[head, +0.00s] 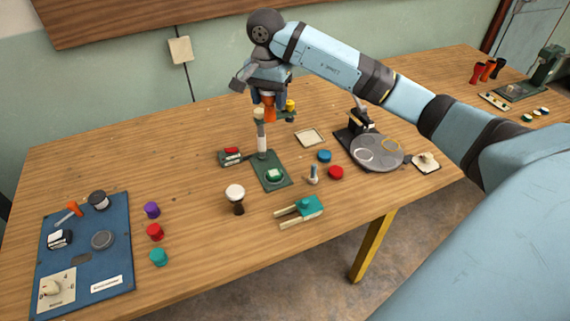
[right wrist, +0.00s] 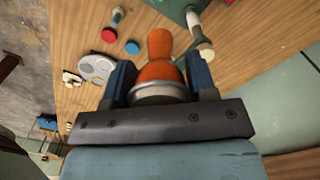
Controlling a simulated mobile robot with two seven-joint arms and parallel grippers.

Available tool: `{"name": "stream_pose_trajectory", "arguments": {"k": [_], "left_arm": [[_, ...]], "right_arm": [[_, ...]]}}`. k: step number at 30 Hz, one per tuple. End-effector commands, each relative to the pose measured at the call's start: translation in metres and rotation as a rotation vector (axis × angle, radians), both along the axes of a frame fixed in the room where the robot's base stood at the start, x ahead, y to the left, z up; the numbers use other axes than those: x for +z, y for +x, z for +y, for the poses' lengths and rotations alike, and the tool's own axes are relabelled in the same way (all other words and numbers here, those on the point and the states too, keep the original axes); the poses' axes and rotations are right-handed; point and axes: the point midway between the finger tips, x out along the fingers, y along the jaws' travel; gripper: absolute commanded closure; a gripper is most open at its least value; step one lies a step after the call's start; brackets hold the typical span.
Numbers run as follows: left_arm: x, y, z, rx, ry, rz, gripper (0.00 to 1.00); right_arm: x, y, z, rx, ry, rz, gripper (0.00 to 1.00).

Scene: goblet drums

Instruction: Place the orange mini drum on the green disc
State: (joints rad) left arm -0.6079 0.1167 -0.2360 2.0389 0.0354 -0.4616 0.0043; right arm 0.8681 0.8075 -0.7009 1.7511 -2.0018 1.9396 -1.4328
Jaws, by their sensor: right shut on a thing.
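The orange mini drum (head: 269,110) hangs in my right gripper (head: 268,97), above the table and close to the top of the green stand. In the right wrist view the drum (right wrist: 159,46) shows its orange body and a silver band between the two fingers. The right gripper is shut on it. A green round piece with a pale edge (head: 274,175) sits on the stand's dark green base plate, below the drum. A small green disc (head: 527,117) also lies at the far right. I cannot tell which is the task's disc. My left gripper is not in view.
The green stand's post (head: 262,138) rises near the drum, with a yellow-topped piece (head: 290,105) on its arm. Blue (head: 324,156) and red (head: 336,172) discs, a white-topped goblet drum (head: 235,198) and a grey round plate (head: 377,167) stand nearby. The table's left middle is largely clear.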

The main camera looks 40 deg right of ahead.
Motion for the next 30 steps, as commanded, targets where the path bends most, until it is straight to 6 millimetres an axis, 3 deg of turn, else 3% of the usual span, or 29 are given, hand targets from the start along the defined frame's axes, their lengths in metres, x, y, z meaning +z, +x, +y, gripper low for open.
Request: {"name": "stream_pose_trajectory", "arguments": {"k": [4,7,21,30], "left_arm": [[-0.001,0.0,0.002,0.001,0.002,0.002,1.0],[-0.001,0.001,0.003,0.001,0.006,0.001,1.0],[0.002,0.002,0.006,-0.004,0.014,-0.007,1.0],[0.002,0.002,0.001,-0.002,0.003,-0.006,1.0]], "right_arm": [[-0.004,-0.001,0.0,-0.004,0.001,0.002,0.71],[-0.02,-0.001,-0.001,-0.004,0.002,0.006,0.71],[-0.138,-0.001,0.0,-0.005,0.002,0.005,0.71],[-0.164,-0.001,-0.001,-0.004,0.001,0.002,0.71]]}}
